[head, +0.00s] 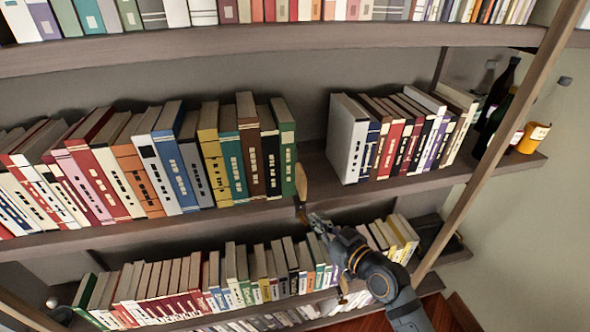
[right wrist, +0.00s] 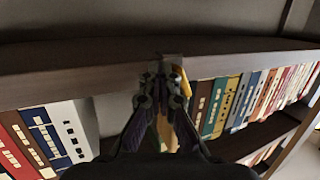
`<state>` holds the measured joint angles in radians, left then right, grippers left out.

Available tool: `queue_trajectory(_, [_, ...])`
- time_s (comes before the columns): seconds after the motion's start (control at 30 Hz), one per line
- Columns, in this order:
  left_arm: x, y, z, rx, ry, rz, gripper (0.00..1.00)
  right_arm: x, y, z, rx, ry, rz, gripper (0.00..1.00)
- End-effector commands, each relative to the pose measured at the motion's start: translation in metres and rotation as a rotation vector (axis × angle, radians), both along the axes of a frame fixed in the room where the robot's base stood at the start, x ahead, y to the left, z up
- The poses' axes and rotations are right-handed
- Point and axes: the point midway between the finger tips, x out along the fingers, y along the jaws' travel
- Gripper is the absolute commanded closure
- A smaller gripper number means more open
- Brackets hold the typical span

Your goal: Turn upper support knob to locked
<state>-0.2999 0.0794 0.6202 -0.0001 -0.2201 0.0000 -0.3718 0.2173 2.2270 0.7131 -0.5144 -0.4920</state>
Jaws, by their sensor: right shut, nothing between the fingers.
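A tan wooden paddle-shaped piece (head: 301,181), which looks like the upper support knob, stands upright at the middle shelf's front edge, beside the green book. My right gripper (head: 314,220) is just below and right of it, at the shelf's front edge. Its fingers are closed with nothing between them. In the right wrist view the closed fingertips (right wrist: 160,72) are up against or very near the shelf edge. A yellow-tan part (right wrist: 183,82) shows behind and right of the fingers, largely hidden by them. I cannot tell whether they touch it. My left gripper is not in view.
The middle shelf (head: 230,216) holds a row of books on the left and another (head: 400,135) on the right, with a gap between. Bottles (head: 497,118) stand at the right end. A slanted wooden post (head: 490,150) rises to the right of my arm. More books fill the lower shelf.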

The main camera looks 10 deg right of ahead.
Motion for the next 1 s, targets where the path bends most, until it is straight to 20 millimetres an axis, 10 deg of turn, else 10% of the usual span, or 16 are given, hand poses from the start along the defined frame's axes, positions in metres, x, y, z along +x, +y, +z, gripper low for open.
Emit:
queue_trajectory(0.67, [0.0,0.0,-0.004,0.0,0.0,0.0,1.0,0.0,0.006,0.0,-0.002,-0.001,0.0,1.0])
queue_trajectory(1.0, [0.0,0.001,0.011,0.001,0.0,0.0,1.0,-0.001,-0.023,0.001,-0.006,0.003,0.002,1.0])
